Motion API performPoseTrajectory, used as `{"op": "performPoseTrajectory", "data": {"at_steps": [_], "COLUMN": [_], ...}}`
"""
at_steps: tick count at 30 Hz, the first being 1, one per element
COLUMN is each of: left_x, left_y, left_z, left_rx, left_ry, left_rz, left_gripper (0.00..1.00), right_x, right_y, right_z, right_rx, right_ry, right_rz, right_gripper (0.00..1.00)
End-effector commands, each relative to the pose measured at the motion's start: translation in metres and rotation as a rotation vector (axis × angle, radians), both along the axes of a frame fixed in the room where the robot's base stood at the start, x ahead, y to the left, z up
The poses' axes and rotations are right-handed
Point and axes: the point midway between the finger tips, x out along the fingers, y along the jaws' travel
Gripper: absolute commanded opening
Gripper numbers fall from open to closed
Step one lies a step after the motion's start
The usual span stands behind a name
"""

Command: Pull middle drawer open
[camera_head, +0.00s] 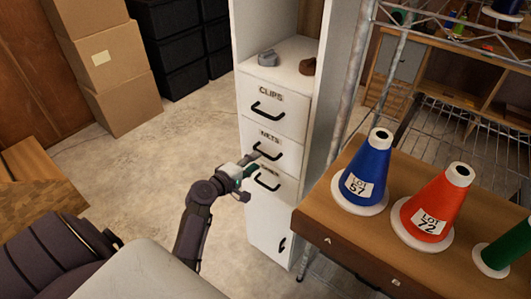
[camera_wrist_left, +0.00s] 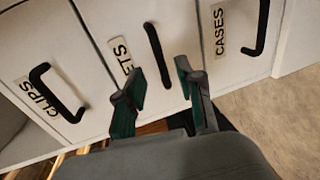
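The white cabinet (camera_head: 258,85) has stacked drawer fronts with black bar handles. The middle drawer (camera_head: 288,150), labelled NETS, looks flush with its neighbours. Its handle (camera_head: 268,153) also shows in the left wrist view (camera_wrist_left: 157,55). My left gripper (camera_head: 248,170) is in front of the cabinet, partly covering the lower drawer's label. In the left wrist view my left gripper (camera_wrist_left: 160,84) is open, its green-padded fingers on either side of the handle's near end. I cannot tell whether they touch it. My right gripper is not in view.
The CLIPS drawer (camera_head: 285,118) is above and the CASES drawer (camera_wrist_left: 228,30) below. A wooden table (camera_head: 325,215) with blue (camera_head: 368,165), red (camera_head: 440,200) and green (camera_head: 505,250) cones stands close on the right. Cardboard boxes (camera_head: 115,95) stand at the back left. The floor left of the cabinet is clear.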

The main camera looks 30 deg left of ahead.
Motion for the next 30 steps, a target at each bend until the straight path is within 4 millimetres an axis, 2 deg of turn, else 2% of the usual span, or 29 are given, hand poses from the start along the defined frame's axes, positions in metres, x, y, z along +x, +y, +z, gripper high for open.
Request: {"op": "performPoseTrajectory", "data": {"at_steps": [3,9,15,22,29,30], "left_x": [0.025,0.052,0.061,0.062,0.062,0.062], "left_y": [-0.002,-0.004,-0.005,-0.005,-0.005,-0.005], "left_z": [-0.004,-0.011,-0.014,-0.014,-0.014,-0.014], "left_rx": [-0.002,0.001,0.002,0.002,0.002,0.002], "left_ry": [-0.001,0.001,0.002,0.002,0.002,0.002], "left_rz": [-0.001,-0.001,0.000,0.000,0.000,0.000], "left_gripper": [0.37,0.37,0.37,0.37,0.00,0.00], "right_x": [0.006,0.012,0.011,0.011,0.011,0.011], "right_y": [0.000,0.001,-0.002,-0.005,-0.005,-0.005], "right_z": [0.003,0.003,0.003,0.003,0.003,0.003], "right_rx": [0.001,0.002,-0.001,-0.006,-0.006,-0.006], "right_ry": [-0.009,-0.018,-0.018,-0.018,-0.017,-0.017], "right_rz": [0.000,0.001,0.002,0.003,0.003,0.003], "right_gripper": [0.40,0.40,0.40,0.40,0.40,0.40]}}
